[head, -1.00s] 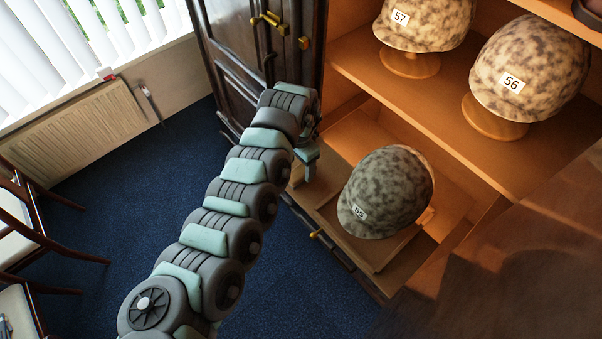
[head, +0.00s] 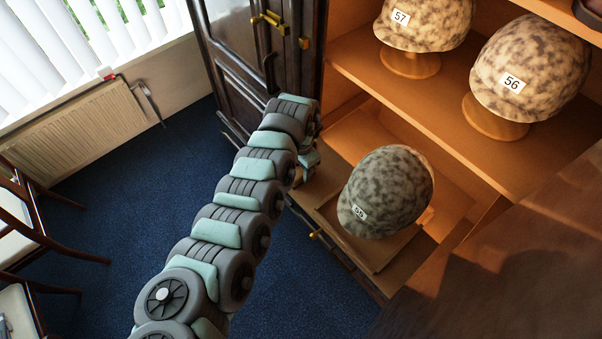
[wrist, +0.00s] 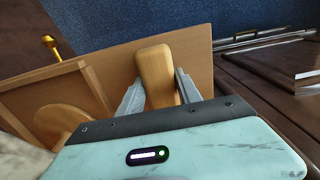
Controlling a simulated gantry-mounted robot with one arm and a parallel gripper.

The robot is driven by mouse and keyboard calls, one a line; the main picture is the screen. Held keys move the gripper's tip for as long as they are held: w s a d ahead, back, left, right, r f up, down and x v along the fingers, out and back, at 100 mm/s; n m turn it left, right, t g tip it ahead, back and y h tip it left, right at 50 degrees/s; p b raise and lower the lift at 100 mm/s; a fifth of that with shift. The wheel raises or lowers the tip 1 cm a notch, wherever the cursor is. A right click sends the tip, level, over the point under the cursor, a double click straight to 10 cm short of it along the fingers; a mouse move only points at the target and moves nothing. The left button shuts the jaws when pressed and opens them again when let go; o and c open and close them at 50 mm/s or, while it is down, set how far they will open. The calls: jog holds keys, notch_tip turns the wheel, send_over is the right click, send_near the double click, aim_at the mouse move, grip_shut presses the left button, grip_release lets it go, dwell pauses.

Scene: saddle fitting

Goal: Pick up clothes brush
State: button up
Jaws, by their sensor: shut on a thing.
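The clothes brush (wrist: 156,73) shows in the wrist view as a rounded, pale wooden piece between my two grey fingers. My gripper (wrist: 161,80) is shut on it. The brush's bristles cannot be made out. In the head view my gripper (head: 308,160) is at the left end of the pulled-out lower drawer or tray, left of the cap numbered 55. My arm and gripper mostly hide the brush there. Whether the brush still touches the wood under it cannot be told.
The mottled cap 55 (head: 386,190) stands close right of my gripper. Caps 56 (head: 530,70) and 57 (head: 425,22) sit on stands on the shelf above. The open dark cabinet door (head: 235,65) is behind my arm. Blue carpet (head: 130,190) lies clear at left.

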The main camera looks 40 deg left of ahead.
aim_at(300, 169)
grip_shut()
jog(key=shift+r, duration=0.1)
notch_tip(300, 169, up, 20)
dwell(0.6)
